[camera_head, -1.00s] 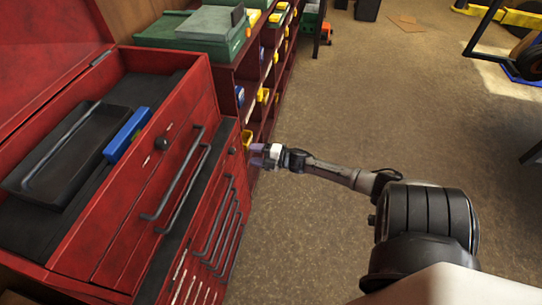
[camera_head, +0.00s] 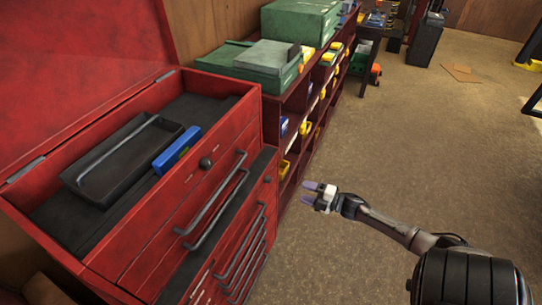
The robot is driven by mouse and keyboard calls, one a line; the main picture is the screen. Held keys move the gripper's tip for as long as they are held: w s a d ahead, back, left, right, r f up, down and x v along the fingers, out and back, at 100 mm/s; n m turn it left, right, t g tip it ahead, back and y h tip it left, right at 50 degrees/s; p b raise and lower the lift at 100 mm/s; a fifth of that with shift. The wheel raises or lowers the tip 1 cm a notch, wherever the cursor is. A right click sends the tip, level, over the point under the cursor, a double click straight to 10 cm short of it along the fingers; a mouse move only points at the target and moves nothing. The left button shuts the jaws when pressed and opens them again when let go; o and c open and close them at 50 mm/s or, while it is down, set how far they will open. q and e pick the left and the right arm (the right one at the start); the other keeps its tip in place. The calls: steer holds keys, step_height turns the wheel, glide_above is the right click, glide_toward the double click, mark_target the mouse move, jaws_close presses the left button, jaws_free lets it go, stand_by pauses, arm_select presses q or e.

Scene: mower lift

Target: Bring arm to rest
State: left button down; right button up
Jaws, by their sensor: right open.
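My right gripper (camera_head: 314,195) is open and empty, with its purple-tinted fingers pointing left. My right arm reaches in from the lower right and holds the gripper above the brown floor, beside the red tool chest (camera_head: 215,197). A gap of floor shows between the fingertips and the chest in the picture. My left gripper is not in view.
The chest's lid is up, and a black tray (camera_head: 115,170) and a blue item (camera_head: 177,150) lie in its top. A red shelf (camera_head: 297,105) with colored bins and green cases (camera_head: 262,62) stands behind. The floor (camera_head: 430,150) at right is mostly clear.

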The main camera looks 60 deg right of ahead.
stand_by(0.3)
steer(key=s+d+f+m+g+h, duration=0.2)
steer(key=d+f+m+g+h, duration=0.25)
steer(key=d+m+h, duration=0.3)
steer(key=s+a+r+m+g+y, duration=0.2)
steer(key=s+a+g, duration=0.15)
steer(key=a, duration=1.05)
steer(key=s+a+r+m+g+y, duration=0.1)
steer(key=s+a+m+g+y, duration=0.2)
steer(key=a, duration=1.2)
steer(key=s+a+r+m+g+y, duration=0.1)
steer(key=s+a+r+m+g, duration=0.2)
steer(key=a, duration=1.1)
step_height(320, 180, up, 29)
steer(key=s+n+p, duration=0.1)
steer(key=p, duration=2.8)
steer(key=shift+s+f+p, duration=0.15)
steer(key=shift+p, duration=0.2)
